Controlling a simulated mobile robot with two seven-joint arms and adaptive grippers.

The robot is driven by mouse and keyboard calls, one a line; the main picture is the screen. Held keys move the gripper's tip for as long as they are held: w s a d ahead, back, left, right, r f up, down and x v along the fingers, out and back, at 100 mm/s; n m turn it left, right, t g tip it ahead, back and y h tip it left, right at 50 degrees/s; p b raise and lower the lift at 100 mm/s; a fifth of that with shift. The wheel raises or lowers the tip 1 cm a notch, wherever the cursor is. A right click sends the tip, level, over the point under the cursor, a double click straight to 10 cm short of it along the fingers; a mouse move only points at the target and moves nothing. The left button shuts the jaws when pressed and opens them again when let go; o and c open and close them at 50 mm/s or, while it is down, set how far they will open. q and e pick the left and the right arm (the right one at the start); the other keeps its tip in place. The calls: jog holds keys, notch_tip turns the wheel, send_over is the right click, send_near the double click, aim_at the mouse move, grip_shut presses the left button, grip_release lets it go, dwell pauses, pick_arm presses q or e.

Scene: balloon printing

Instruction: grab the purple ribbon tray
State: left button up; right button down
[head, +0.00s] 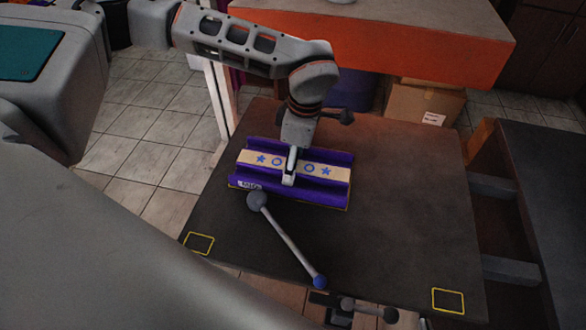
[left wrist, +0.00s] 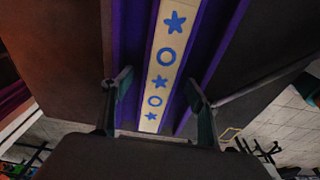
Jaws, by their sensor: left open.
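The purple ribbon tray (head: 245,184) lies on the dark table. A cream strip with blue stars and circles runs along its middle. My left gripper (head: 290,168) is over the tray's middle, and its upper part hides some of the strip. In the left wrist view, the purple tray (left wrist: 212,50) and its strip fill the upper middle. The open left fingers (left wrist: 158,86) stand on either side of the strip, at the middle star; I cannot tell whether they touch the tray. What seems to be my right gripper (head: 366,308) shows as dark parts at the bottom edge, its jaws unclear.
A rod (head: 288,240) with a grey ball and a blue end lies in front of the tray. Yellow outlines mark the table's front corners (head: 448,300). A cardboard box (head: 412,103) and an orange-sided counter (head: 420,45) stand behind. The table's right part is clear.

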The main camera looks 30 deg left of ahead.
pick_arm(q)
jog(key=c, duration=1.4)
jog(key=shift+r, duration=0.15)
jog(key=shift+c, duration=0.2)
